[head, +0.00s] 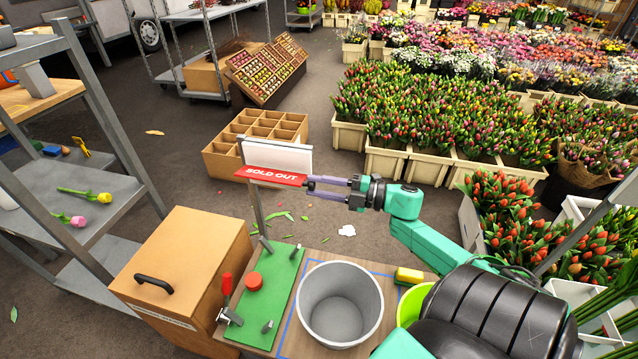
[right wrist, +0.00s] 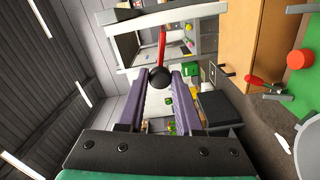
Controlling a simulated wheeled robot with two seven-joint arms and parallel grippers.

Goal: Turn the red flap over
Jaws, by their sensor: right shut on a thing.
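The red flap (head: 268,175) reads "SOLD OUT" and sits at the lower edge of a white sign board (head: 292,157) on a grey post. It is tilted out from the board, with its lettered face up toward the head camera. My right gripper (head: 309,186) is at the flap's right end, shut on its black knob. In the right wrist view, the round black knob (right wrist: 159,78) is between the purple fingers, and the red flap (right wrist: 162,47) shows nearly edge-on beyond it. My left gripper is in neither view.
Below the sign, a bench holds a green board (head: 278,283) with a red-handled clamp, a grey bucket (head: 341,304) and a yellow sponge (head: 409,276). A wooden box (head: 190,262) stands left. A compartment crate (head: 225,160) is behind; tulip crates (head: 390,160) fill the right.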

